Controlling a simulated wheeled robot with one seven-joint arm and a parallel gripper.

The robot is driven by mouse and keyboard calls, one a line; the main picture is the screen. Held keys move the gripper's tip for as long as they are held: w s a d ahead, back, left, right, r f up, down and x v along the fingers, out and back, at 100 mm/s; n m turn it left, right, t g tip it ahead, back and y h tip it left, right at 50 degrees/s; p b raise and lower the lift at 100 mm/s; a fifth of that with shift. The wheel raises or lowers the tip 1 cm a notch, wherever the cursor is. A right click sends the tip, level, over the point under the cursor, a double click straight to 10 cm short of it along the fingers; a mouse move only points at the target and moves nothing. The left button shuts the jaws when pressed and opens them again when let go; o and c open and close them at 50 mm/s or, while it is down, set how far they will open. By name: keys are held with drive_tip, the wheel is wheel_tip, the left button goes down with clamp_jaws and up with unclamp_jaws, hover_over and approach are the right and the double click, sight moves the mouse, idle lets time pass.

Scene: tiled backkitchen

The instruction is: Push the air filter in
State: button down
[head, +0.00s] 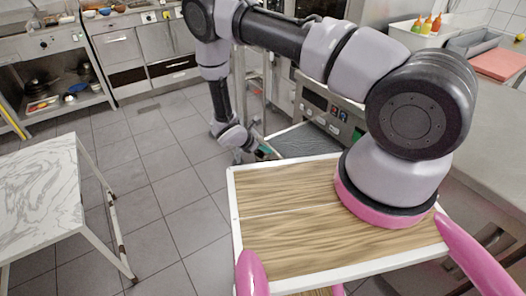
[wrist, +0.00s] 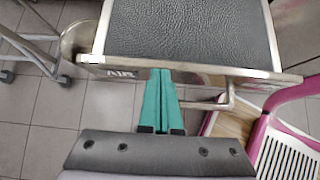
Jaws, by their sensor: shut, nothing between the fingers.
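The air filter (wrist: 190,30) is a dark grey, textured panel in a metal frame, with "AIR" lettered on its front face. A metal bar handle (wrist: 218,105) sticks out at the right of that front. In the head view the filter (head: 305,140) shows as a dark slab sticking out low from the appliance. My gripper (wrist: 163,72) has green fingers, shut and empty. Their tips are at the front edge of the filter, between the lettering and the handle; I cannot tell if they touch. In the head view my gripper (head: 266,150) is beside the filter's left end, partly hidden.
A metal appliance with a control panel (head: 325,108) stands above the filter. A marble-topped table (head: 40,195) is at the left, with free tiled floor (head: 160,170) between. A round metal container (wrist: 80,40) and wheeled metal legs (wrist: 30,45) are left of the filter.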

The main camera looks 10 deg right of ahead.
approach(306, 139)
drive_tip(key=w+d, duration=0.1)
drive_tip(key=d, duration=0.1)
drive_tip(key=w+d+f, duration=0.1)
drive_tip(key=d, duration=0.1)
drive_tip(key=w+d+f, duration=0.1)
drive_tip(key=d, duration=0.1)
drive_tip(key=shift+d+f, duration=0.15)
drive_tip(key=shift+d, duration=0.2)
